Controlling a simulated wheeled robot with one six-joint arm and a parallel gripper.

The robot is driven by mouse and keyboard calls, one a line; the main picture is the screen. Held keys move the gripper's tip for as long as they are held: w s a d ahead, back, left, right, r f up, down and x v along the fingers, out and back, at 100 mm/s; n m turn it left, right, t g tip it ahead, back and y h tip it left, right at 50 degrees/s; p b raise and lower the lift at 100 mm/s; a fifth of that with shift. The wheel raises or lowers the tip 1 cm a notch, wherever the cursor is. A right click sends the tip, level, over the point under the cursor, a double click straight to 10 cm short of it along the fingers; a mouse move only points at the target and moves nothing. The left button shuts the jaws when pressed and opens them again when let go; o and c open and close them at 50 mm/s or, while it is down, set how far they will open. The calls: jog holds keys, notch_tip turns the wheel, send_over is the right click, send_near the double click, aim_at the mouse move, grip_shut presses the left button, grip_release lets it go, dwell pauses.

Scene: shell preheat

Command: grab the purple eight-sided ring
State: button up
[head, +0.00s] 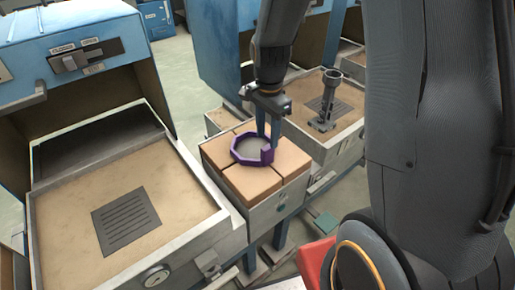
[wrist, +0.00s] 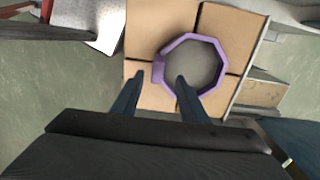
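The purple eight-sided ring (head: 240,157) lies flat on a pedestal topped with tan blocks (head: 248,183). A thicker block is part of its wall, on the side nearest my gripper. In the wrist view the whole ring (wrist: 220,57) shows, with the thick block at its left. My gripper (head: 268,142) points down over that side of the ring, open and empty. In the wrist view the gripper (wrist: 159,77) has one fingertip outside the ring and one over its opening, with the thick block between them. I cannot tell whether either finger touches the ring.
A tan-floored tray with a dark slotted plate (head: 126,215) stands at the left, beneath a blue machine (head: 75,45). Another tray (head: 345,130) behind at the right holds a grey upright tool (head: 326,100). The pedestal stands close between the two trays.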

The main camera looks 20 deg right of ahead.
aim_at(267, 147)
jog(key=shift+s+a+f+p, duration=0.15)
jog(key=shift+f+p, duration=0.25)
jog(key=shift+f, duration=1.45)
jog(key=shift+s+d+f+p, duration=0.1)
jog(key=shift+f+p, duration=0.25)
jog(key=shift+f, duration=1.5)
jog(key=shift+c, duration=0.2)
grip_shut()
